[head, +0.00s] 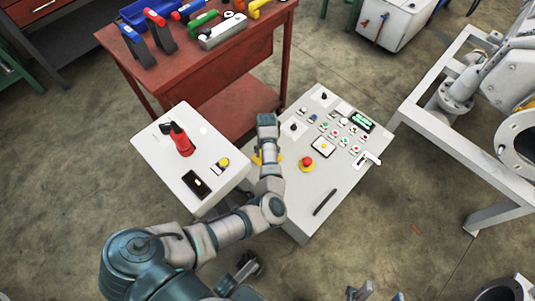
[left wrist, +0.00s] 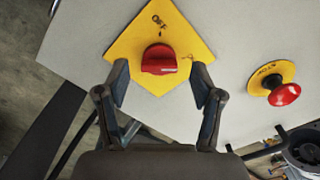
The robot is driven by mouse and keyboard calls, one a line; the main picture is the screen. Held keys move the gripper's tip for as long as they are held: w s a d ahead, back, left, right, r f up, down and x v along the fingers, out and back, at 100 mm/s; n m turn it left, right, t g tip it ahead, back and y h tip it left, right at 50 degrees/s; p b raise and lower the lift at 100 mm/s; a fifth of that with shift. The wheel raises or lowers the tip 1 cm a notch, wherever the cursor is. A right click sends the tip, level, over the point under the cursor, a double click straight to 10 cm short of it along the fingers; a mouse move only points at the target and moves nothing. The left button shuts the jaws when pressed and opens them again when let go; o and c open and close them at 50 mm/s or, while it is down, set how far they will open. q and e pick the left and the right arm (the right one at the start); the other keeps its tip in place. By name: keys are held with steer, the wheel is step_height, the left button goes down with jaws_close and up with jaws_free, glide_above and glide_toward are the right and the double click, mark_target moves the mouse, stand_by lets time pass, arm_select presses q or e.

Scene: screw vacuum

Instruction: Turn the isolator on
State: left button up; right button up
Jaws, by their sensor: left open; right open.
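The isolator is a red rotary knob (left wrist: 160,58) on a yellow diamond plate (left wrist: 127,48), in the left wrist view. "OFF" is printed above the knob; another mark at the right corner is too small to read. In the head view only bits of the yellow plate (head: 256,158) show; my left wrist hides the knob. My left gripper (left wrist: 161,80) is open, its fingertips on either side of the knob's near part. My right gripper (head: 377,292) is open and empty at the bottom edge of the head view, away from the panel.
A red emergency stop (left wrist: 285,94) on a yellow disc sits right of the isolator; it also shows in the head view (head: 306,162). Buttons and a black handle (head: 325,202) are on the same panel. A second white cabinet (head: 163,151) stands left, a red tool bench (head: 190,68) behind.

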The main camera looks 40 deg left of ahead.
arm_select(q)
step_height(320, 180, up, 10)
stand_by(0.3)
stand_by(0.4)
